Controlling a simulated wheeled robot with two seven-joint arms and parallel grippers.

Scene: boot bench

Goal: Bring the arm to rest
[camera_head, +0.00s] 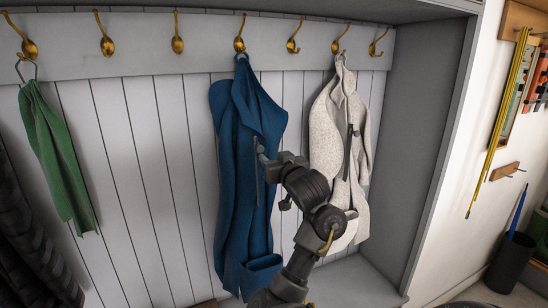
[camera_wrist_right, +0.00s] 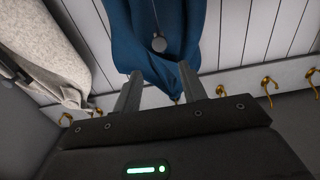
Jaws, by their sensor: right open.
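My right gripper (camera_head: 264,158) reaches up from the bottom middle in the head view, in front of the blue coat (camera_head: 232,140). In the right wrist view its two fingers (camera_wrist_right: 160,72) stand apart with nothing held between them. The blue coat (camera_wrist_right: 125,25) hangs beyond the fingertips there; I cannot tell the exact gap. A thin dark strip with a round end (camera_wrist_right: 158,42) shows against the coat. My left gripper is not in view.
A pale grey coat (camera_head: 325,125) hangs to the right and a green scarf (camera_head: 55,150) to the left. Several brass hooks (camera_head: 177,45) line the rail. A grey side panel (camera_head: 425,130) bounds the right. A dark bin (camera_head: 508,262) stands beyond it.

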